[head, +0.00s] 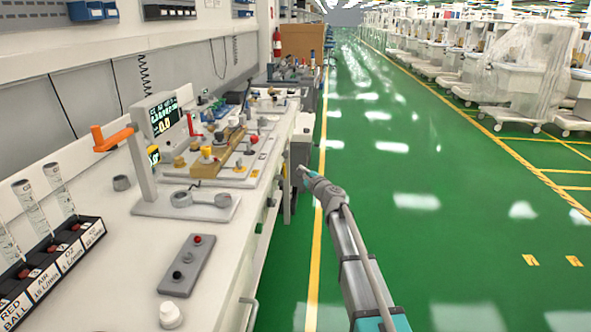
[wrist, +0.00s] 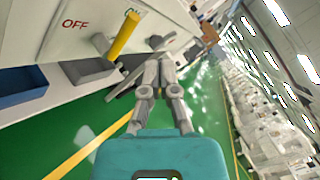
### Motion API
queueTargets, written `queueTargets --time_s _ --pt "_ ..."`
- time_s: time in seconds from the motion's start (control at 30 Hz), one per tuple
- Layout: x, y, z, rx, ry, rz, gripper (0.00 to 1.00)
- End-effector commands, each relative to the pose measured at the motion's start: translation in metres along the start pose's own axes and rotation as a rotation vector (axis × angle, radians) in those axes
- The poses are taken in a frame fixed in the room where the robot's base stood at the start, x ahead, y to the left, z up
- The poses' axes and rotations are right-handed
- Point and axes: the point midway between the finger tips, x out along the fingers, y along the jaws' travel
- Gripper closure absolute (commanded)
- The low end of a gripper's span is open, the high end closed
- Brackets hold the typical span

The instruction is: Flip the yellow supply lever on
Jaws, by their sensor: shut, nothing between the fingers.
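In the wrist view the yellow lever (wrist: 123,36) is a short bar on a white panel (wrist: 50,42). It slants from lower left to upper right. A red OFF label (wrist: 75,23) is to its left. A green label, partly covered, is by its upper end. I cannot tell which end is the pivot. My gripper (wrist: 160,60) is shut and empty, just right of the lever, with a visible gap between them. In the head view my gripper (head: 302,172) is beside the bench's right side; the lever cannot be made out there.
A blue bin (wrist: 22,84) and a dark bin show below the panel. The green aisle (head: 400,240) on the right is clear.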

Motion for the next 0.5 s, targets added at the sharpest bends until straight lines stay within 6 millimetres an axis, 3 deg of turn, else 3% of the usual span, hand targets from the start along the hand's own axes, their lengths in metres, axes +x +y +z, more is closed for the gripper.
queueTargets --time_s 0.5 --pt "-0.053 -0.042 0.024 0.001 0.001 -0.001 1.00"
